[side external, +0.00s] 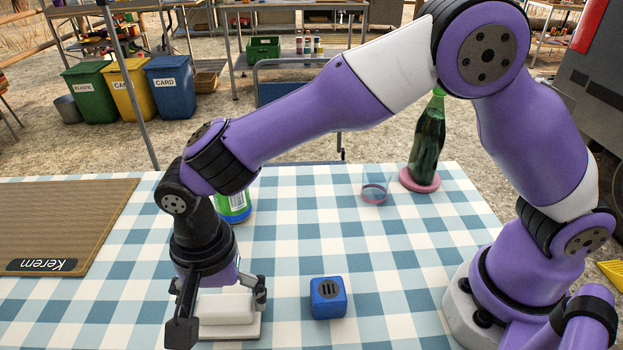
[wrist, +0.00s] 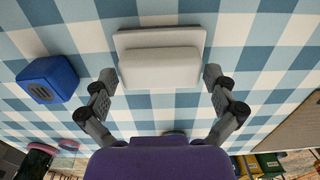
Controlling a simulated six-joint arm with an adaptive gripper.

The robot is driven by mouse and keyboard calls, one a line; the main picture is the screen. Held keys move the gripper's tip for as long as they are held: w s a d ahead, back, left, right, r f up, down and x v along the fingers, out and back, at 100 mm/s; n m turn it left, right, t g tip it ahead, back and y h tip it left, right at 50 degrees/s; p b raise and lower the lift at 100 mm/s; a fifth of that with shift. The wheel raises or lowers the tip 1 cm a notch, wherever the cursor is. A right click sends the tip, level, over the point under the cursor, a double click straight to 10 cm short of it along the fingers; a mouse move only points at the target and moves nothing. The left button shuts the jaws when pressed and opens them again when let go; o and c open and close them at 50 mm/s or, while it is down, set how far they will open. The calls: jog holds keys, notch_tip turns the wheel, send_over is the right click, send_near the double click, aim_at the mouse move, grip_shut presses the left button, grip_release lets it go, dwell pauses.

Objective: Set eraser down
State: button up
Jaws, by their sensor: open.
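A white block-shaped eraser (side external: 226,306) sits on a flat, pale rectangular base (side external: 240,331) on the checked cloth. In the wrist view the eraser (wrist: 160,67) lies level across the base (wrist: 160,37), its long side running from finger to finger. My gripper (side external: 220,293) is low over the eraser and points down. In the wrist view my gripper (wrist: 161,80) is open, with one finger off each end of the eraser and a small gap on both sides. The eraser's far left end is partly hidden by a finger in the side view.
A blue cube (side external: 328,298) stands close to the right of the base. A green-labelled can (side external: 234,206) stands behind my wrist. A clear cup (side external: 374,192) and a green bottle (side external: 427,140) on a pink coaster (side external: 420,181) are farther back. A brown mat (side external: 70,225) lies left.

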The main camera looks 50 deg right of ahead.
aim_at(223, 304)
notch_tip(223, 304, up, 11)
jog(key=d+r+n+t, duration=0.25)
jog(key=d+r, duration=0.25)
jog(key=d, duration=0.5)
jog(key=s+d+n+t, duration=0.1)
jog(key=s+d+n, duration=0.2)
jog(key=d, duration=0.4)
jog(key=s+d+f+n+t, duration=0.1)
jog(key=s+d+n+t, duration=0.1)
jog(key=s+d, duration=0.3)
jog(key=d+n, duration=0.1)
jog(key=d, duration=0.2)
jog(key=shift+d+f, duration=0.2)
jog(key=shift+f, duration=0.05)
